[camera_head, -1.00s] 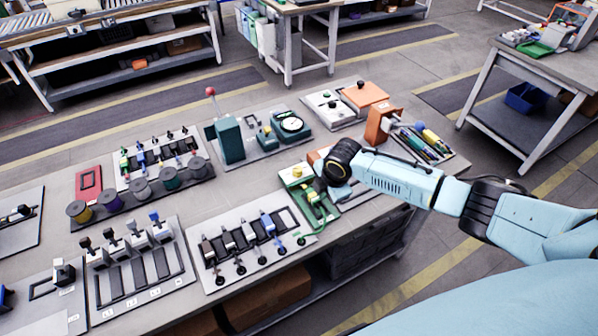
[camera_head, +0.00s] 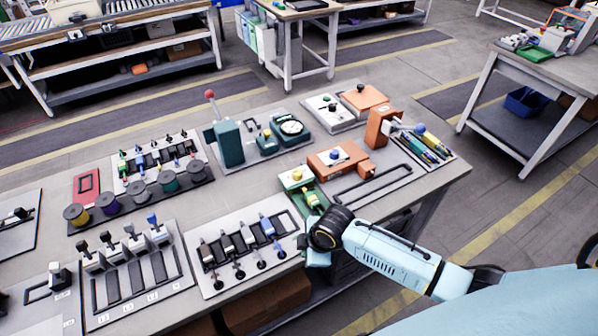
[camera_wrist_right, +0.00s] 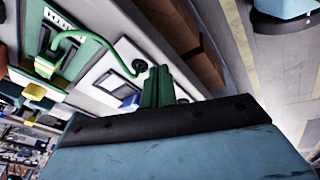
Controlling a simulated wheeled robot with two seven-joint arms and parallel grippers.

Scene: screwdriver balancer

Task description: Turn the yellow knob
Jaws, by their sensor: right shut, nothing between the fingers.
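The yellow knob (camera_head: 297,174) sits on top of a green box unit near the front right of the bench in the head view. A green part with a yellow piece (camera_head: 313,198) lies just in front of it. In the wrist view, yellow parts of this unit (camera_wrist_right: 35,91) show at the left edge; I cannot tell for sure which is the knob. My right gripper (camera_head: 301,241) is in front of the unit by the bench's front edge, apart from the knob. My left gripper is not in view.
An orange box with a blue knob (camera_head: 335,154) stands right of the green unit, with a black bar handle (camera_head: 372,186) beside it. A panel of levers (camera_head: 242,248) lies left of my right gripper. Screwdrivers (camera_head: 424,145) lie at the right.

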